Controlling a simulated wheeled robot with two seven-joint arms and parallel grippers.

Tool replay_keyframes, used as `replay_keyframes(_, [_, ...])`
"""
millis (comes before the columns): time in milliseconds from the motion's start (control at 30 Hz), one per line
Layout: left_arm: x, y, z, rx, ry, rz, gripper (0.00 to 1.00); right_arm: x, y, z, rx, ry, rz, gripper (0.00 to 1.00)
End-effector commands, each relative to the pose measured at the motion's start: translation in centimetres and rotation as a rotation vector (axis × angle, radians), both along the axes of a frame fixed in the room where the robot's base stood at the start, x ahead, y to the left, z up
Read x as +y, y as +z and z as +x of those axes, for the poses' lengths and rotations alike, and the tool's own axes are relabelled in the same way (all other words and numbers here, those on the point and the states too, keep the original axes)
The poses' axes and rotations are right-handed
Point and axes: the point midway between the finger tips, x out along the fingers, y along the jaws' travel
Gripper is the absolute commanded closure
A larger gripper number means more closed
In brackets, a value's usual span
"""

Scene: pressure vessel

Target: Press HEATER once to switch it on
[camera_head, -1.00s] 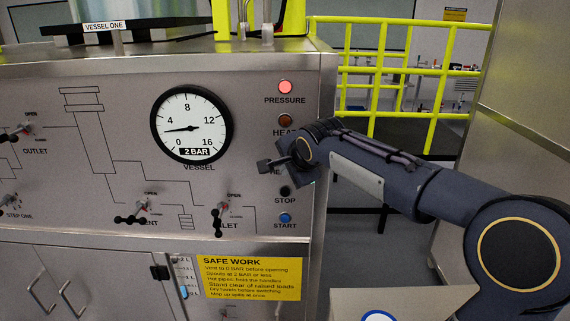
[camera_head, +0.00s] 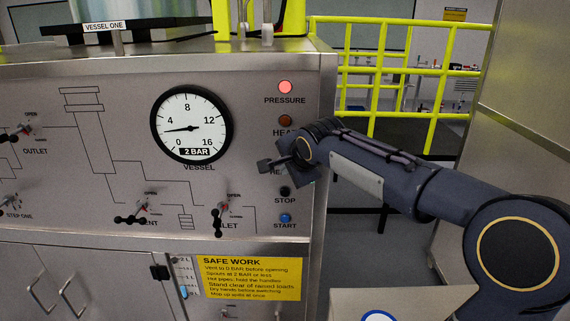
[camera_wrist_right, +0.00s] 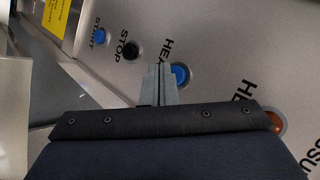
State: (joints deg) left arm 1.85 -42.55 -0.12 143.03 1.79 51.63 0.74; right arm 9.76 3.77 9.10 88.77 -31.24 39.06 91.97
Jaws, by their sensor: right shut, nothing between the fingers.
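The blue HEATER button (camera_wrist_right: 180,75) shows in the right wrist view, just beside the fingertips. In the head view my right gripper hides it. My right gripper (camera_head: 265,166) is shut and empty at the control panel (camera_head: 110,90); its fingers also show in the wrist view (camera_wrist_right: 157,70). The fingertips overlap the button's edge in the wrist view; I cannot tell whether they touch it. The amber heat lamp (camera_head: 285,120) above the button looks dim; it also shows in the wrist view (camera_wrist_right: 275,121). My left gripper is not in view.
The black STOP button (camera_head: 285,192) and blue START button (camera_head: 285,218) sit below the gripper. The red PRESSURE lamp (camera_head: 285,87) is lit. The gauge (camera_head: 191,124) reads about 2 bar. Valve handles (camera_head: 220,216) stick out at left; yellow railing (camera_head: 400,70) stands behind.

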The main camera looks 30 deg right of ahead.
Motion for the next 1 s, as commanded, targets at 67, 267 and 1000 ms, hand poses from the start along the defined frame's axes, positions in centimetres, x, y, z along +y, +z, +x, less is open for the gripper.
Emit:
replay_keyframes(67, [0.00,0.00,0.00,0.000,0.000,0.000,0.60,-0.11,0.01,0.22,0.000,0.000,0.000,1.00])
replay_keyframes(267, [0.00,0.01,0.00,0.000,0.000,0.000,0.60,-0.40,0.00,0.66,0.000,0.001,-0.001,1.00])
replay_keyframes(1000, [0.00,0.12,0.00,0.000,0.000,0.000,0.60,-0.66,0.02,1.07,0.000,-0.001,0.001,1.00])
